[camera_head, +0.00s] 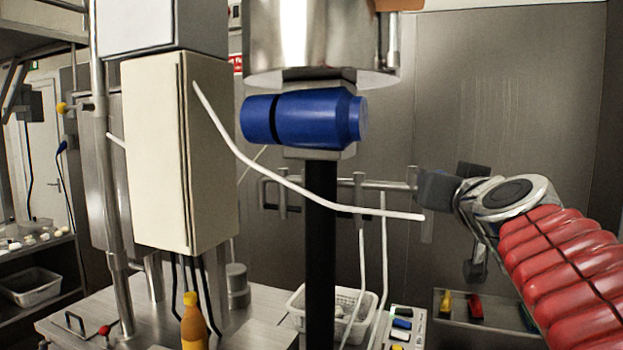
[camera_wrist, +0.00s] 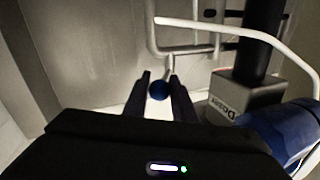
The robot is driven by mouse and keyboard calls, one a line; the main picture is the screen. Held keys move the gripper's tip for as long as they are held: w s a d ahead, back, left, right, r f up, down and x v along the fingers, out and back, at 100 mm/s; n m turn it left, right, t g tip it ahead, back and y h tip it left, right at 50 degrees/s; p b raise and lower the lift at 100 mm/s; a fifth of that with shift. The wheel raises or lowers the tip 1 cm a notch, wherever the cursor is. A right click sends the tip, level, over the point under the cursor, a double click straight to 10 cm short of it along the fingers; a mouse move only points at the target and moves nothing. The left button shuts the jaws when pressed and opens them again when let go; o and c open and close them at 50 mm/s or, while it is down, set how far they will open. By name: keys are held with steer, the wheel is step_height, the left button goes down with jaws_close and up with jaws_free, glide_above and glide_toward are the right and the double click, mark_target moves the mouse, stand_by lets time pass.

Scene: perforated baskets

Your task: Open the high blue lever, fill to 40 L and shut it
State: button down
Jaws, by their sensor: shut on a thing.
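My gripper (camera_head: 432,190) is at the right of the head view, to the right of and below a blue valve body (camera_head: 305,118). In the wrist view my two dark fingers (camera_wrist: 160,86) are shut on a round blue knob (camera_wrist: 159,91), which looks like the end of the blue lever. The lever's shaft and angle are hidden, and the knob is not seen in the head view. The valve body sits under a shiny metal vessel (camera_head: 315,40), on top of a black pipe (camera_head: 321,250). It shows at the lower right of the wrist view (camera_wrist: 270,138). No litre reading can be made out.
A white curved rod (camera_head: 300,188) crosses in front of the black pipe and ends near my gripper. A cream cabinet (camera_head: 160,150) stands at left. Below are an orange bottle (camera_head: 194,325), a white perforated basket (camera_head: 350,310) and a small panel of coloured buttons (camera_head: 402,325).

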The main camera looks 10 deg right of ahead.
steer(key=shift+s+r, duration=0.15)
steer(key=shift+r, duration=0.5)
steer(key=c, duration=1.8)
jaws_free()
steer(key=o, duration=0.3)
steer(key=shift+f, duration=0.25)
steer(key=shift+o, duration=0.2)
